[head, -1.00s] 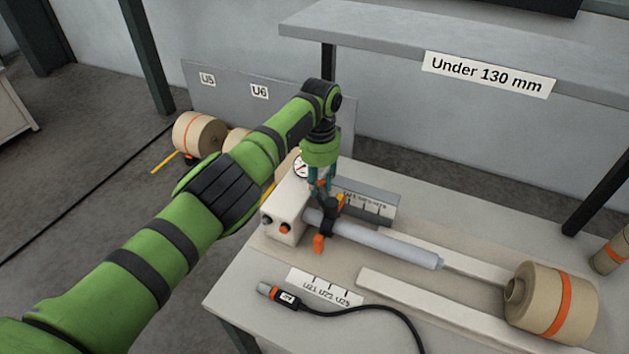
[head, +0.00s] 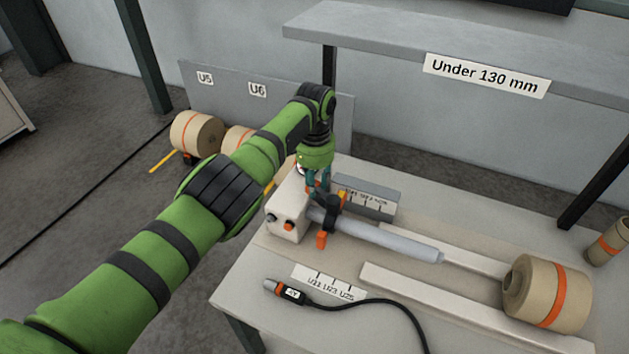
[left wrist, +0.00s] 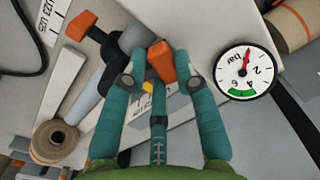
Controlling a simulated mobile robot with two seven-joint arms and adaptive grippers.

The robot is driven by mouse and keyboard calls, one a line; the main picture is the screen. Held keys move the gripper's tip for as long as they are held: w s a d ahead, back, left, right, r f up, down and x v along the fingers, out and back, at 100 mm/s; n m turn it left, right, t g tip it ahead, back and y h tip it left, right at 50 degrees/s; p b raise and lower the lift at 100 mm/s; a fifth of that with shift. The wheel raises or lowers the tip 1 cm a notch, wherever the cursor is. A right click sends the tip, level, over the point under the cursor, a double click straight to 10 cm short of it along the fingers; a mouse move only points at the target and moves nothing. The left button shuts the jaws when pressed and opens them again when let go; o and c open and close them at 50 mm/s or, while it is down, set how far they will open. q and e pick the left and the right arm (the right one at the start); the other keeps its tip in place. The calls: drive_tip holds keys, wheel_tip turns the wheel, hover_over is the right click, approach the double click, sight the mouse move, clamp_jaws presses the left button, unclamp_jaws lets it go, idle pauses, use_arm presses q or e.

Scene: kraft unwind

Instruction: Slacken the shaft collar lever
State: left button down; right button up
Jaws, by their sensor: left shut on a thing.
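The black shaft collar (head: 330,212) sits around the grey shaft (head: 390,239), close to the white box. An orange handle (head: 321,240) sticks out from the collar on the near side; it also shows in the left wrist view (left wrist: 80,25). My left gripper (head: 314,188) points down beside the collar, at the box end of the shaft. In the left wrist view its teal fingers (left wrist: 158,78) are shut on an orange lever end (left wrist: 160,62). The fingers hide how this lever joins the collar. A small yellow part (left wrist: 149,86) shows between them. My right gripper is not in view.
The white box (head: 287,215) has a black and an orange button. A pressure gauge (left wrist: 246,70) is close to the fingers. A cable with a plug (head: 290,292) lies in front. A brown roll (head: 548,291) rests at the shaft's far end. A shelf (head: 430,50) hangs behind.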

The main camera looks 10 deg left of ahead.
use_arm(q)
drive_tip(key=c, duration=0.9)
unclamp_jaws()
drive_tip(key=shift+c, duration=0.2)
drive_tip(key=shift+r, duration=0.25)
wheel_tip(320, 180, up, 12)
drive_tip(key=shift+f, duration=0.25)
drive_tip(key=shift+f, duration=0.1)
